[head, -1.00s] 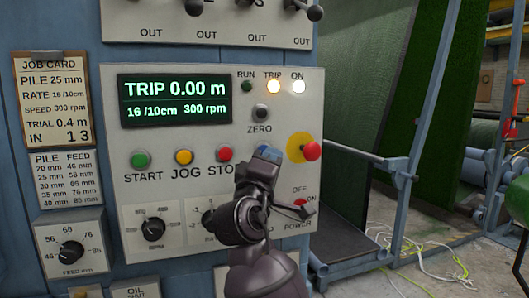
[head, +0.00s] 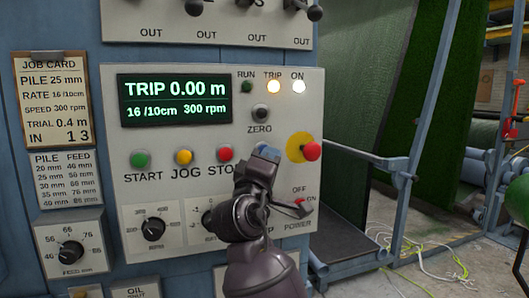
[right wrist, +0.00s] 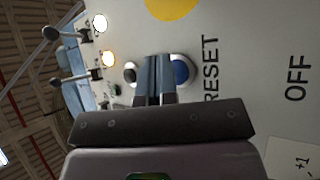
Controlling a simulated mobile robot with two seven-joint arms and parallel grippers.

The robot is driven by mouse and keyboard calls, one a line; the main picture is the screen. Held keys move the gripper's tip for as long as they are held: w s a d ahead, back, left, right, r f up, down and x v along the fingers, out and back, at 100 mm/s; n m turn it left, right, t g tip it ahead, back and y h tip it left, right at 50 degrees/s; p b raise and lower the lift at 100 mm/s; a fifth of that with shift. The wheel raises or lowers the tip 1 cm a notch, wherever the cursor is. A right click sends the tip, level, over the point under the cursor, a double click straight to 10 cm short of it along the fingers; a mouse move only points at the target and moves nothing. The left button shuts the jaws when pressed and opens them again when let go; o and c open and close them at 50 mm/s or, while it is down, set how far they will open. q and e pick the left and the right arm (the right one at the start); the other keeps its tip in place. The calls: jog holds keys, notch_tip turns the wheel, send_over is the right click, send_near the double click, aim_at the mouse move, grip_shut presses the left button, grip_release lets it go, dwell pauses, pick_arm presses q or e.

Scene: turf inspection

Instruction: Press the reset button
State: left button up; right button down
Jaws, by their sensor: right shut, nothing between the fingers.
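The reset button is a blue disc (right wrist: 181,70) in a pale ring beside the RESET lettering in the right wrist view. My right gripper (right wrist: 157,78) is shut and empty, with its fingers pointing at the panel and overlapping the button's left part. I cannot tell whether they touch it. In the head view my right gripper (head: 267,154) is in front of the panel, right of the red stop button (head: 225,153), and hides the RESET label. My left gripper is out of view.
A red mushroom knob (head: 312,151) on a yellow disc stands out close right of my right gripper. The zero button (head: 261,113) is above, and the power switch (head: 299,205) is below right. A blue metal frame (head: 401,180) and cables (head: 430,262) lie to the right.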

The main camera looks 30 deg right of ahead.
jog(key=shift+w+d, duration=0.15)
jog(key=shift+w, duration=0.35)
dwell(0.7)
jog(key=shift+s, duration=0.2)
jog(key=shift+s+a, duration=0.25)
jog(key=shift+s, duration=0.45)
jog(key=shift+s+a+p, duration=0.2)
jog(key=shift+s, duration=0.6)
jog(key=shift+s+a+p, duration=0.2)
jog(key=shift+s+p, duration=0.05)
jog(key=shift+s, duration=0.6)
jog(key=shift+s+a+p, duration=0.2)
jog(key=shift+s, duration=0.6)
jog(key=shift+f, duration=0.1)
